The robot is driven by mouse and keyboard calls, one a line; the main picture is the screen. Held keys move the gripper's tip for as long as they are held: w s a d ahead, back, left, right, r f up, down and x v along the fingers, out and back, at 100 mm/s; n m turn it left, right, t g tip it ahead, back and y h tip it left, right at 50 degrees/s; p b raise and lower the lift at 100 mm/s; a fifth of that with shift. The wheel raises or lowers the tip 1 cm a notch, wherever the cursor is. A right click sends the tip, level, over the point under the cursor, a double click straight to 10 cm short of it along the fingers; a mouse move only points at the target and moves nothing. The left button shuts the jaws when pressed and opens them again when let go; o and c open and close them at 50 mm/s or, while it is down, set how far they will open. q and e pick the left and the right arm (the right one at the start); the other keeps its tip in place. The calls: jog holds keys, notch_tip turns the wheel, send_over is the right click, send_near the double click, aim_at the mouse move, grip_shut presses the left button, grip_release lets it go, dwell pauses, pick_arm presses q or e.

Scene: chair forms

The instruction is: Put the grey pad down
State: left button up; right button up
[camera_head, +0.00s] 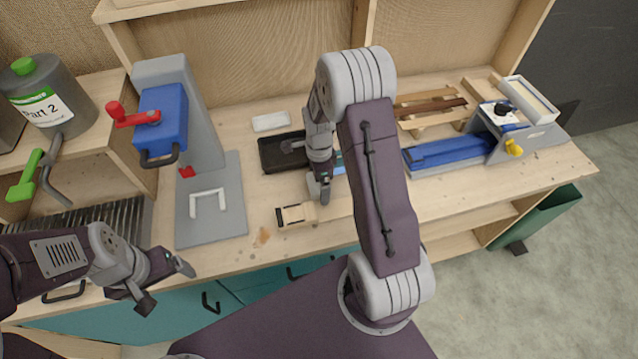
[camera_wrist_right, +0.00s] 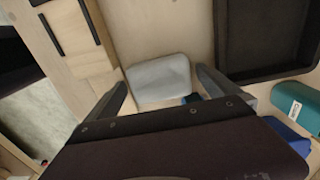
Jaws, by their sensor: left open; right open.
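The grey pad (camera_wrist_right: 158,80) shows in the right wrist view as a rounded light-grey piece on the wooden tabletop. My right gripper (camera_wrist_right: 162,84) is open, with one finger to each side of the pad; I cannot tell whether either touches it. In the head view my right gripper (camera_head: 319,188) is low over the bench, between the black tray and a small wooden block, and hides the pad. My left gripper (camera_head: 164,284) is open and empty at the bench's front left edge.
The black tray (camera_head: 278,153) lies behind my right gripper, with a whitish slab (camera_head: 270,121) beyond it. The wooden block (camera_head: 297,215) is in front. A blue press (camera_head: 165,120) stands left, a blue vise-like fixture (camera_head: 450,153) right. Front-centre bench is partly bare.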

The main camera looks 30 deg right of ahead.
jog(key=shift+w+a+f, duration=0.1)
jog(key=shift+a+f, duration=0.05)
jog(key=shift+c, duration=0.9)
jog(key=c, duration=1.3)
notch_tip(320, 180, up, 18)
jog(key=shift+r+p, duration=0.1)
jog(key=shift+p, duration=0.35)
